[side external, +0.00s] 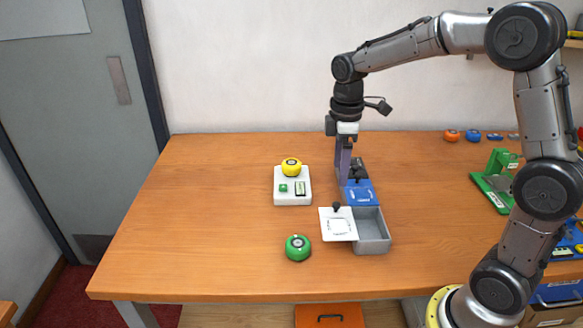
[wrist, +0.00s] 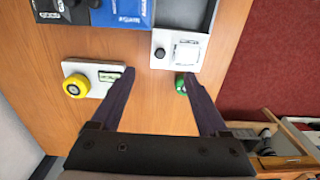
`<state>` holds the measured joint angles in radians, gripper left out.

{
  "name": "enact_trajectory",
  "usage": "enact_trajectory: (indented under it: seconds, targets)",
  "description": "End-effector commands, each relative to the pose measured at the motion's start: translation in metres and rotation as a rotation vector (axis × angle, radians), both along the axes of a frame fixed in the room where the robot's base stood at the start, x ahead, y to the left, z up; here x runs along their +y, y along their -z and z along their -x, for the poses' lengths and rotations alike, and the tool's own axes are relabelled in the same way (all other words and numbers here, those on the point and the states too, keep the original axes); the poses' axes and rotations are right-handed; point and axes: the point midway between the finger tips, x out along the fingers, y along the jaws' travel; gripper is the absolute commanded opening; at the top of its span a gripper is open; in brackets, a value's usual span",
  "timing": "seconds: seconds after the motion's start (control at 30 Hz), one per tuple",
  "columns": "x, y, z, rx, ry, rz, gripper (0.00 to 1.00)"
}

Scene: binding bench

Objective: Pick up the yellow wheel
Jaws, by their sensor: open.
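The yellow wheel (side external: 291,167) sits at the back of a white block (side external: 281,199) on the table, left of centre. In the wrist view the yellow wheel (wrist: 75,87) lies left of both fingers, outside the gap between them. My gripper (side external: 345,183) points down, to the right of the yellow wheel in the side view, in front of or over the blue box; its exact height is hard to tell. In the wrist view my gripper (wrist: 160,76) has its fingers spread with nothing held between them.
A green wheel (side external: 298,248) stands on the front of the table. A blue box (side external: 360,192) and a grey open tray (side external: 373,238) with a white lid (side external: 338,224) lie right of the white block. Several small discs and a green stand (side external: 495,180) are farther right. The table's left side is clear.

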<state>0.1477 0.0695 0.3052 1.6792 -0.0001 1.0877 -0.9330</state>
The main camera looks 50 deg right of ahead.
Motion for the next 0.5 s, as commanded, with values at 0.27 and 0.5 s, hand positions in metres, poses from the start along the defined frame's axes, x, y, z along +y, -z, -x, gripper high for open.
enact_trajectory:
  seconds: [0.27, 0.5]
  targets:
    - [0.0000, 0.0000, 0.0000, 0.000, 0.000, 0.000, 1.00]
    - [-0.0037, -0.0044, 0.0001, 0.007, -0.105, 0.016, 1.00]
